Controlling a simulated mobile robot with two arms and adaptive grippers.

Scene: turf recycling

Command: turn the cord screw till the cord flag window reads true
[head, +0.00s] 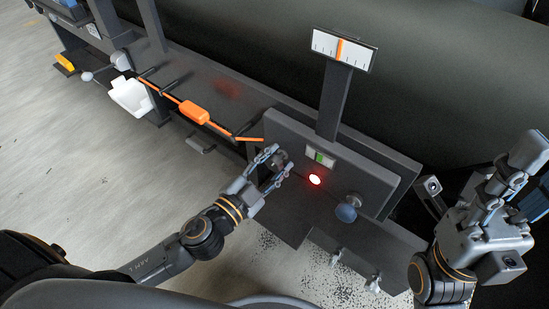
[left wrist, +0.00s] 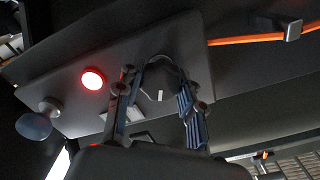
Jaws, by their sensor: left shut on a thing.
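The cord screw, a round dark knob (left wrist: 160,76) with a white mark, sits on the grey panel (head: 350,172). My left gripper (head: 275,163) is shut on this knob from the front, with one finger on each side; the wrist view shows the fingers (left wrist: 158,98) around it. The knob (head: 281,157) is partly hidden by the fingers in the head view. The cord flag window (head: 320,157) is a small pale plate with a green patch, right of the knob. My right gripper (head: 503,182) is raised at the right, away from the panel; its jaw opening is unclear.
A lit red lamp (head: 314,179) and a blue-grey ball knob (head: 347,208) are on the panel. A gauge (head: 341,49) with an orange pointer stands above on a post. An orange cord (head: 222,130) with an orange block (head: 194,112) runs along the left.

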